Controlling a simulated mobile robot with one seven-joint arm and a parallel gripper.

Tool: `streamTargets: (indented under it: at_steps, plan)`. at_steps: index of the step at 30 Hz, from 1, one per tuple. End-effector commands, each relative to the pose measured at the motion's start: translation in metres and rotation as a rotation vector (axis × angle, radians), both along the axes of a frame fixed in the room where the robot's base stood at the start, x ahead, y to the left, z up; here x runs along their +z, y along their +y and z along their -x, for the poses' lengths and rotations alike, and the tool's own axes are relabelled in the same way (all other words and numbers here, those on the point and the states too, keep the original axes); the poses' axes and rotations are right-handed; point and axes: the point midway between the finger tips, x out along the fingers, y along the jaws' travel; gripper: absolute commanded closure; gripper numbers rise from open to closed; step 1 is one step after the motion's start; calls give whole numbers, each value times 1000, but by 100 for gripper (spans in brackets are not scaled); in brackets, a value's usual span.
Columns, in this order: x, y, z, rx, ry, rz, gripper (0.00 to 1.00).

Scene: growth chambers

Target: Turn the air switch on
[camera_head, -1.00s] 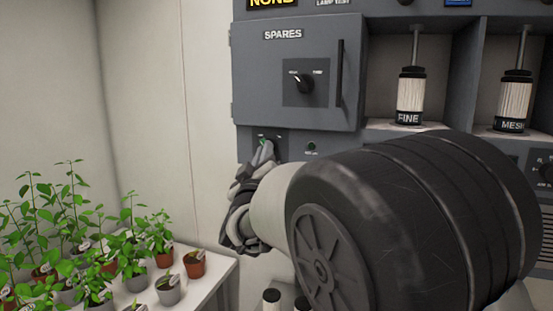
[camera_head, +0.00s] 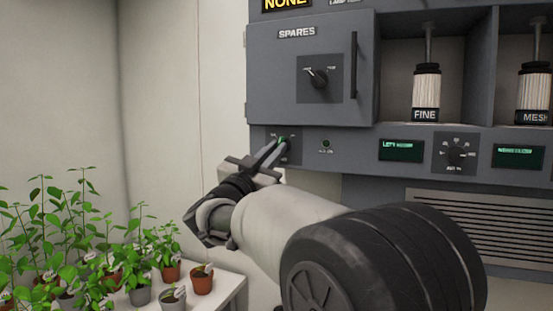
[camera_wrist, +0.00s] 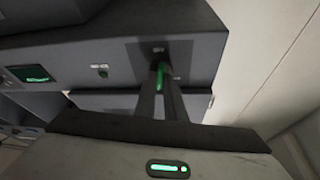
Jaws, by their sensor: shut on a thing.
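A small switch with a green lever (camera_head: 282,139) sits on a dark plate at the left end of the grey panel strip, below the SPARES cabinet. Its lettering is too small to read. In the wrist view, the green lever (camera_wrist: 161,73) shows between the fingertips of my gripper (camera_wrist: 163,84). The fingers hide part of the switch, and I cannot tell which position it is in.
The SPARES cabinet (camera_head: 310,75) with a knob (camera_head: 318,77) is above. A green indicator (camera_head: 326,144), displays (camera_head: 401,149) and a dial (camera_head: 456,153) lie to the right. Potted plants (camera_head: 140,270) stand on a white table (camera_head: 232,289) at lower left.

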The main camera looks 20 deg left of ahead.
Motion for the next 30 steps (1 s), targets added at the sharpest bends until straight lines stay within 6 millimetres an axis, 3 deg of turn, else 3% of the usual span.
streamTargets:
  at_steps: [15,30]
  plan:
    - [2,4,-1,-1,-32,-425,100]
    - [3,4,0,-2,-45,-575,100]
